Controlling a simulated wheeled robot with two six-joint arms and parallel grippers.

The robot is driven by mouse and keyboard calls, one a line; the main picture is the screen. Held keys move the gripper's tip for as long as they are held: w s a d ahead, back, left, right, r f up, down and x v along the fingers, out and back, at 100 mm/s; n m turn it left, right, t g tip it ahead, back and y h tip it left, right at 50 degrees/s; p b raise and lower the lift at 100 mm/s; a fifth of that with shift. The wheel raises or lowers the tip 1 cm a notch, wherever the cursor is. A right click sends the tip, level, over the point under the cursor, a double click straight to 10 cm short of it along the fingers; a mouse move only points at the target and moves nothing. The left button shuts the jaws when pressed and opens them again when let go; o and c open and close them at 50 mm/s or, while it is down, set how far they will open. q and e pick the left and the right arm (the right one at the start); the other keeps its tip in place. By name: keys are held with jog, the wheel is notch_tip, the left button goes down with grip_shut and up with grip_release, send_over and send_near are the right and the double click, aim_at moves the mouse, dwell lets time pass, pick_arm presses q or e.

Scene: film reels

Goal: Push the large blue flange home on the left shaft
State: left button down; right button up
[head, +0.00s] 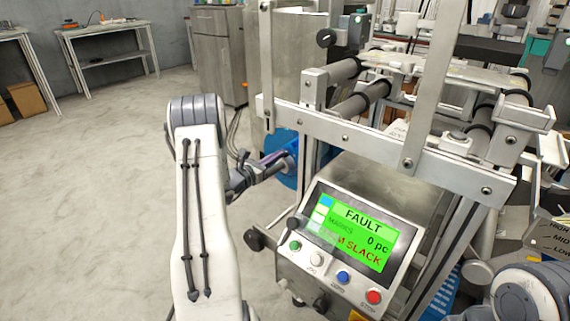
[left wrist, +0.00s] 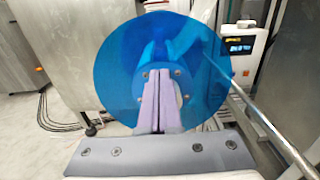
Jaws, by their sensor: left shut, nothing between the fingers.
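The large blue flange (left wrist: 112,62) is a round disc with a bolted hub, facing the left wrist camera. In the head view the blue flange (head: 285,146) shows only partly, behind the machine's frame and my gripper. My left gripper (head: 287,160) is shut and empty, reaching in from the left at the flange. In the left wrist view its lavender fingertips (left wrist: 160,75) lie together in front of the hub; I cannot tell whether they touch it. The left shaft is hidden behind the flange and fingers, so the seating does not show. My right gripper is not in view.
The machine's control panel (head: 355,235) shows FAULT and slack text on a green screen. A metal frame bar (head: 400,158) and rollers (head: 360,103) stand above and right of the flange. A slanted rod (left wrist: 268,125) passes right of the flange. Open floor (head: 110,180) lies left.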

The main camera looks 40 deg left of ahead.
pick_arm(q)
jog(key=shift+w, duration=0.55)
dwell(0.5)
jog(key=shift+s, duration=0.1)
jog(key=shift+s+a+p, duration=0.2)
jog(key=shift+s+p, duration=0.1)
jog(key=shift+s, duration=2.6)
